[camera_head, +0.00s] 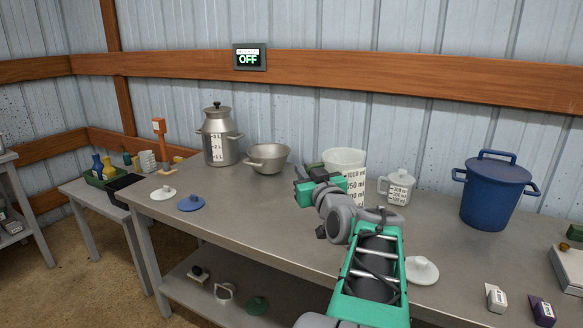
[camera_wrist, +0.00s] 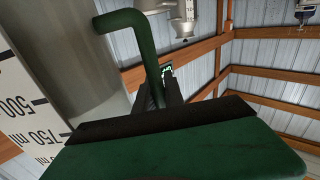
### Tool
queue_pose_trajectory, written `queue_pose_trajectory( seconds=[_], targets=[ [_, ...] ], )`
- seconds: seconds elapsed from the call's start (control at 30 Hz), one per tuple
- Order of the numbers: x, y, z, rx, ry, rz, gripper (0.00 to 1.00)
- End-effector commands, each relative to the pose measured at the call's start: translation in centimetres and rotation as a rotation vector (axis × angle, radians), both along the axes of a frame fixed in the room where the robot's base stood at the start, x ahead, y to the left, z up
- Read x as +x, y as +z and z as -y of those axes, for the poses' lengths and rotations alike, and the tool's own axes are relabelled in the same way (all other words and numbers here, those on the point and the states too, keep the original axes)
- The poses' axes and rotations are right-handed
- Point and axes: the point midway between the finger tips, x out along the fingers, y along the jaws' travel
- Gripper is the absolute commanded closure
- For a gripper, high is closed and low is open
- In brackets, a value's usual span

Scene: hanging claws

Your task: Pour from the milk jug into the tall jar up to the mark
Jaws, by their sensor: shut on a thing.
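A pale jug (camera_head: 344,160) with a black ml scale stands at the middle of the table, near its back edge. It seems to be the milk jug. Its scale also shows in the wrist view (camera_wrist: 35,128), with a bent green handle (camera_wrist: 146,45) beside it. My gripper (camera_head: 318,184) is shut on this green handle, at the jug's left side. The jug looks upright; its contents are hidden. A tall lidded steel vessel (camera_head: 219,142) with a litre scale stands at the back left. Whether this is the tall jar is unclear. A smaller lidded white jar (camera_head: 398,187) with a scale stands right of the jug.
A steel pan (camera_head: 267,158) stands between the steel vessel and the jug. A blue lidded pot (camera_head: 495,190) stands at the right. A white lid (camera_head: 163,193) and a blue lid (camera_head: 191,204) lie at the left; another white lid (camera_head: 422,270) lies in front. A wall display (camera_head: 249,57) reads OFF.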

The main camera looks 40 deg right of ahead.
Motion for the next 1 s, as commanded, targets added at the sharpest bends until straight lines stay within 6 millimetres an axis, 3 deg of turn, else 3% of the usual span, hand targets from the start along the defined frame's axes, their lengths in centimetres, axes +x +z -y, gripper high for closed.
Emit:
queue_pose_trajectory(
  seconds=[0.47,1.0],
  targets=[
    [0.5,0.6,-1.1,0.051,0.02,0.029,1.0],
    [0.5,3.7,-1.2,0.254,0.017,0.11,1.0]
  ],
)
